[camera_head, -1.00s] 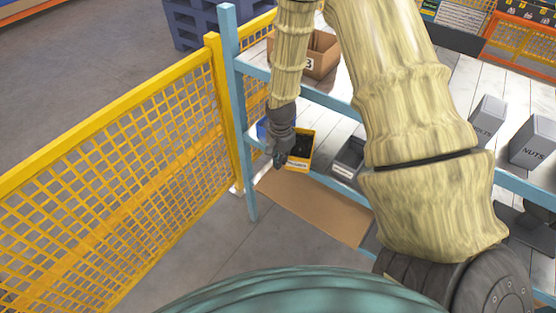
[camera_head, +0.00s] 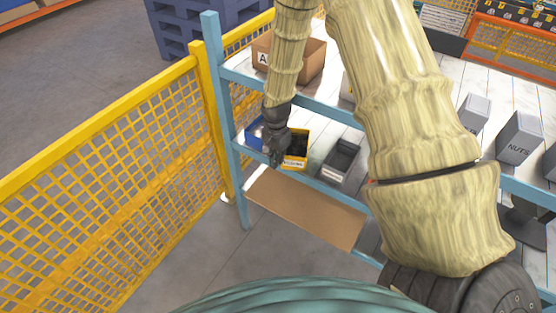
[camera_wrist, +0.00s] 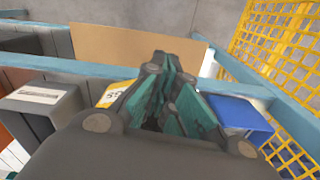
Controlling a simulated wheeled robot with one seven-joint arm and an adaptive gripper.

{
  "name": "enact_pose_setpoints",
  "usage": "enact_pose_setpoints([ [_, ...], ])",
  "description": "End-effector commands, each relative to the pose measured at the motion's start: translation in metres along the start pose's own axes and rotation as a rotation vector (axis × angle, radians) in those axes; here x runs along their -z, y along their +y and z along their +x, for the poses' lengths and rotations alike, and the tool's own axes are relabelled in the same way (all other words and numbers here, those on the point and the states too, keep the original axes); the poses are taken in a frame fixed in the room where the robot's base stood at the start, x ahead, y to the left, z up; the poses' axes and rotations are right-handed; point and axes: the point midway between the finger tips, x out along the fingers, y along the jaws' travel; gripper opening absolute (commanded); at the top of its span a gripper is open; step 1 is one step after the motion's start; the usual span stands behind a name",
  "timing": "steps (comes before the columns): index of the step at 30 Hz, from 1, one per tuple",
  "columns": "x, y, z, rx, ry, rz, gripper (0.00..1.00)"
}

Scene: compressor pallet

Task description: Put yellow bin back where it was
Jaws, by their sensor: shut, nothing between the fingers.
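The yellow bin (camera_head: 297,152) stands on the middle shelf of the blue-framed rack, with dark contents and a white label on its front. It is between a blue bin (camera_head: 255,132) on the left and a grey bin (camera_head: 341,160) on the right. In the wrist view a part of the yellow bin (camera_wrist: 112,93) shows beside my fingers; the rest is hidden behind them. My gripper (camera_head: 276,157) is shut and empty, at the front left corner of the yellow bin. I cannot tell whether it touches the bin. In the wrist view its teal fingers (camera_wrist: 168,100) are together.
A cardboard box (camera_head: 305,62) and grey bins, one marked NUTS (camera_head: 520,138), stand on the upper shelf. A brown board (camera_head: 305,210) lies on the lower level. A yellow mesh fence (camera_head: 110,160) runs close on the left. The blue shelf rail (camera_wrist: 85,67) passes near my fingers.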

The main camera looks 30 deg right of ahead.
Motion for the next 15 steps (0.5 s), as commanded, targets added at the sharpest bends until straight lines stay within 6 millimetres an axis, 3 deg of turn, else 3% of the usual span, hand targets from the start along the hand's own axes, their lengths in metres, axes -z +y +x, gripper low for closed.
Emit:
enact_pose_setpoints([
  [5, -0.008, 0.0, 0.0, -0.002, 0.0, -0.001, 0.0],
  [12, -0.041, -0.002, -0.001, -0.003, 0.001, 0.001, 0.0],
  [15, -0.037, -0.003, -0.012, 0.001, 0.002, 0.005, 0.0],
])
